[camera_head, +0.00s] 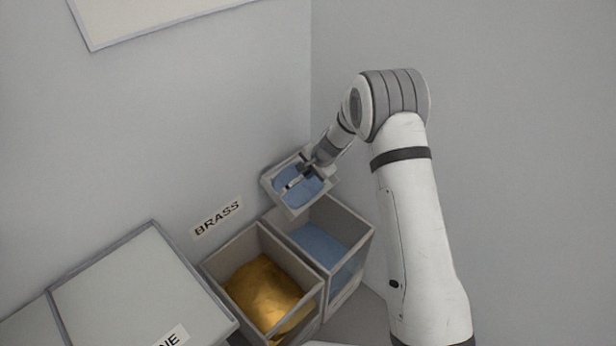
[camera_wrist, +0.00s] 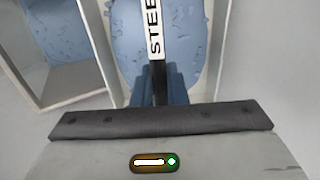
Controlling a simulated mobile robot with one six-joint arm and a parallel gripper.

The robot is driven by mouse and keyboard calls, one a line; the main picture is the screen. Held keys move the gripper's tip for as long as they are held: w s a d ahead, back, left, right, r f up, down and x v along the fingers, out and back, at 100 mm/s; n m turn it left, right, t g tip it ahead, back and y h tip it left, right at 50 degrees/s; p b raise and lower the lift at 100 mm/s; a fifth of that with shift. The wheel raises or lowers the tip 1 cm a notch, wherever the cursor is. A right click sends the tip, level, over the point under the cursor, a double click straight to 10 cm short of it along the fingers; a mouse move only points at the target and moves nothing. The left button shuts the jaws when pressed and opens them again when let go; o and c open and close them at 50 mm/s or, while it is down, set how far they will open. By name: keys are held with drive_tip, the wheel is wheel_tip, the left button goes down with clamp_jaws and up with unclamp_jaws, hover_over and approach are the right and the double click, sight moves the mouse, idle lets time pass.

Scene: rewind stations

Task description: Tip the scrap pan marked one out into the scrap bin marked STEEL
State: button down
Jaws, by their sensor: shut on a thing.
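The scrap pan (camera_head: 268,178), a grey square tray with blue scrap in it, is held up at the wall above the back of a grey bin (camera_head: 358,226) with blue scrap inside. My gripper (camera_head: 307,171) is shut on the bar across the pan. In the wrist view the jaws (camera_wrist: 158,88) are on this bar, which carries a white label (camera_wrist: 155,30) reading "STEE", its end hidden. The pan looks near level; any slight tilt I cannot tell. The bin also shows in the wrist view (camera_wrist: 100,45). No label on the bin is visible.
A bin with gold scrap (camera_head: 312,290) stands left of the blue-scrap bin, touching or nearly so, under a BRASS wall sign (camera_head: 217,217). A grey-topped bench (camera_head: 130,285) with a sign ending "NE" (camera_head: 172,338) is farther left. Walls meet behind the pan.

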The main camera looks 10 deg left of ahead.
drive_tip(key=shift+s+d+f+t+y+b, duration=0.2)
drive_tip(key=shift+s+d+t+y+b, duration=0.35)
drive_tip(key=shift+b, duration=5.3)
drive_tip(key=y+b, duration=0.1)
drive_tip(key=b, duration=0.6)
drive_tip(key=s+d+t+y+b, duration=0.1)
drive_tip(key=b, duration=0.5)
drive_tip(key=shift+d+f+b, duration=0.25)
drive_tip(key=shift+f+b, duration=0.1)
drive_tip(key=shift+f, duration=0.05)
drive_tip(key=d+t+y+b, duration=0.1)
drive_tip(key=b, duration=0.5)
drive_tip(key=shift+s+f+b, duration=0.3)
drive_tip(key=shift+f+b, duration=0.1)
drive_tip(key=shift+s+d+f+y+b, duration=0.15)
drive_tip(key=shift+y+b, duration=0.1)
drive_tip(key=shift+b, duration=0.8)
drive_tip(key=shift+s+d+f+t+b, duration=0.15)
drive_tip(key=shift+f+t+b, duration=0.1)
drive_tip(key=shift+b, duration=0.75)
drive_tip(key=shift+s+d+f+y+b, duration=0.15)
drive_tip(key=shift+y+b, duration=0.15)
drive_tip(key=shift+b, duration=0.4)
drive_tip(key=s+d+f+t+y, duration=0.2)
drive_tip(key=d+f+t+y, duration=0.1)
drive_tip(key=f, duration=0.1)
drive_tip(key=shift+s+d+f+y, duration=0.15)
drive_tip(key=shift+s+f+y, duration=0.05)
drive_tip(key=shift+f+y, duration=0.2)
